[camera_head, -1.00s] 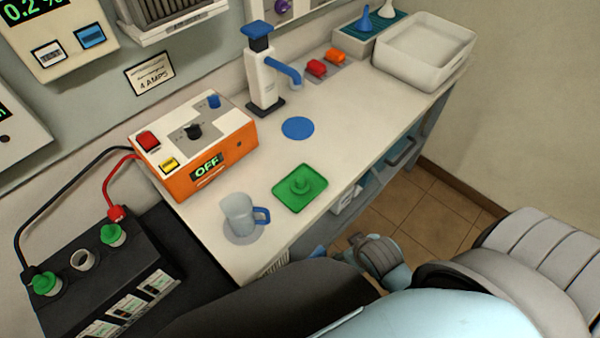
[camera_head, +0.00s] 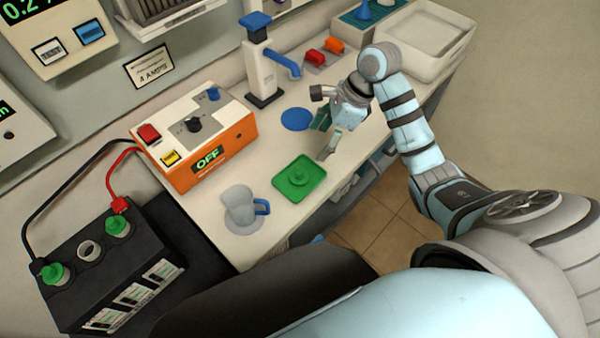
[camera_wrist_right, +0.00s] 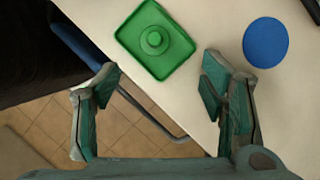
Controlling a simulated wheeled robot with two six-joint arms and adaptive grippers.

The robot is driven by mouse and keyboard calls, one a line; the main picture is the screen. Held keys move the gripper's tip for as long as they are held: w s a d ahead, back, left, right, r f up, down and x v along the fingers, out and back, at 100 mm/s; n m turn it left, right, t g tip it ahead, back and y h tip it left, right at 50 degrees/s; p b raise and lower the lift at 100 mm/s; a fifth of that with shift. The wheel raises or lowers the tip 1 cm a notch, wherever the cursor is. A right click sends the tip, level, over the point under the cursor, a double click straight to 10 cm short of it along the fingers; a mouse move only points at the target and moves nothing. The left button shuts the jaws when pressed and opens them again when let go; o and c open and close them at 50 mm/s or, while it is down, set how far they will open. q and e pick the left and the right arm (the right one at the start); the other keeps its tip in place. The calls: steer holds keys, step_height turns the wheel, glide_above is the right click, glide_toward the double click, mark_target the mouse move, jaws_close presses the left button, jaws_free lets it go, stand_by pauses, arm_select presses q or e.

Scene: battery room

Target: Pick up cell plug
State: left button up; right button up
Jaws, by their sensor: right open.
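A green cell plug (camera_head: 299,172) sits on a green square tray (camera_head: 284,191) near the front edge of the bench. In the right wrist view the plug (camera_wrist_right: 154,40) lies ahead of the fingertips, on its tray (camera_wrist_right: 128,32). My right gripper (camera_head: 324,138) is open and empty. It is above the bench to the upper right of the tray, apart from the plug. In the right wrist view its two fingers (camera_wrist_right: 160,82) are wide apart, with bench and floor between them. The black battery (camera_head: 115,280) at the lower left has green plugs on either side of an open hole (camera_head: 90,250). My left gripper does not show.
A clear jug with a blue handle (camera_head: 238,208) stands left of the tray. An orange charger (camera_head: 215,150) reading OFF, a blue disc (camera_head: 297,119) and a white dispenser (camera_head: 262,75) are behind. A white basin (camera_head: 445,40) is at the far right.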

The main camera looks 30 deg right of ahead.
mark_target(300, 170)
steer(key=x, duration=0.9)
steer(key=p+x, duration=0.1)
steer(key=x, duration=0.3)
steer(key=shift+s+a+f, duration=0.25)
steer(key=shift+s+f, duration=0.1)
steer(key=c, duration=0.9)
